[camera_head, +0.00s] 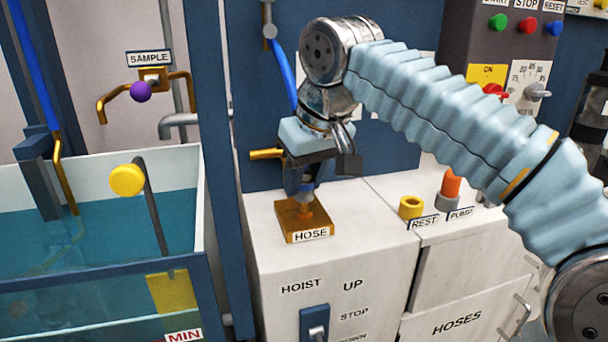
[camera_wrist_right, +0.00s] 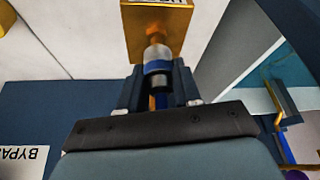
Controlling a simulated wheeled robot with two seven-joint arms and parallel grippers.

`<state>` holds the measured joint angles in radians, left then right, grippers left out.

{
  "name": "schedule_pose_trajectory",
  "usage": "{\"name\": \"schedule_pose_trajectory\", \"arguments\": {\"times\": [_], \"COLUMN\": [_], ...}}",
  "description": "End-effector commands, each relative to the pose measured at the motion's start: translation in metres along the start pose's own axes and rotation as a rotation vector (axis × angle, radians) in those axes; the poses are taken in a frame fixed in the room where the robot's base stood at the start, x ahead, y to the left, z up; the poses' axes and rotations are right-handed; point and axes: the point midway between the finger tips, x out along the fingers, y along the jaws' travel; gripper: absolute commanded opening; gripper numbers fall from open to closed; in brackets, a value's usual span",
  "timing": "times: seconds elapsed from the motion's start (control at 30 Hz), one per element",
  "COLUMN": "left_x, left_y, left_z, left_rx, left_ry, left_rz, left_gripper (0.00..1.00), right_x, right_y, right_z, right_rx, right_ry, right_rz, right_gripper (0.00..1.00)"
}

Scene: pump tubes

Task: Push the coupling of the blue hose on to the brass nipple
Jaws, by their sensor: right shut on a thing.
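My right gripper (camera_head: 304,188) points down over the brass block labelled HOSE (camera_head: 290,224) on the white cabinet. It is shut on the coupling (camera_head: 307,187), a grey piece with a blue band that also shows between the fingers in the right wrist view (camera_wrist_right: 158,67). The blue hose (camera_head: 285,78) hangs behind the wrist, and its lower part is mostly hidden. The brass nipple (camera_head: 304,207) stands on the block directly below the coupling. The coupling's end is in line with the nipple and very close to it; I cannot tell whether it is seated. My left gripper is not in view.
A brass pipe (camera_head: 264,154) juts out left of my gripper. The yellow REST ring (camera_head: 411,207) and the orange PUMP piece (camera_head: 451,185) are at the right.

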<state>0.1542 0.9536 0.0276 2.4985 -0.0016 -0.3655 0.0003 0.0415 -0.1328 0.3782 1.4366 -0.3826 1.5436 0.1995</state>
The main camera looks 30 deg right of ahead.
Motion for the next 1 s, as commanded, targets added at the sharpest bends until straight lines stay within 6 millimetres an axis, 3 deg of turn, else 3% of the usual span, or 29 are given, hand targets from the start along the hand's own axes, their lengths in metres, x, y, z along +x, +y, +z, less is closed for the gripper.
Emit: {"name": "schedule_pose_trajectory", "arguments": {"times": [0.9,0.93,1.0], "left_x": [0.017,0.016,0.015], "left_y": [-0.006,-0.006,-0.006], "left_z": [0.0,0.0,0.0], "left_rx": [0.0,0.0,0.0], "left_ry": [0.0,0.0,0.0], "left_rz": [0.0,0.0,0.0], "left_gripper": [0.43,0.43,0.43], "right_x": [0.022,0.021,0.021], "right_y": [0.0,0.0,0.0], "right_z": [0.009,0.009,0.009], "right_rx": [0.0,0.0,0.0], "right_ry": [-0.001,-0.001,-0.001], "right_rz": [0.0,0.0,0.0], "right_gripper": [0.0,0.36,0.46]}}
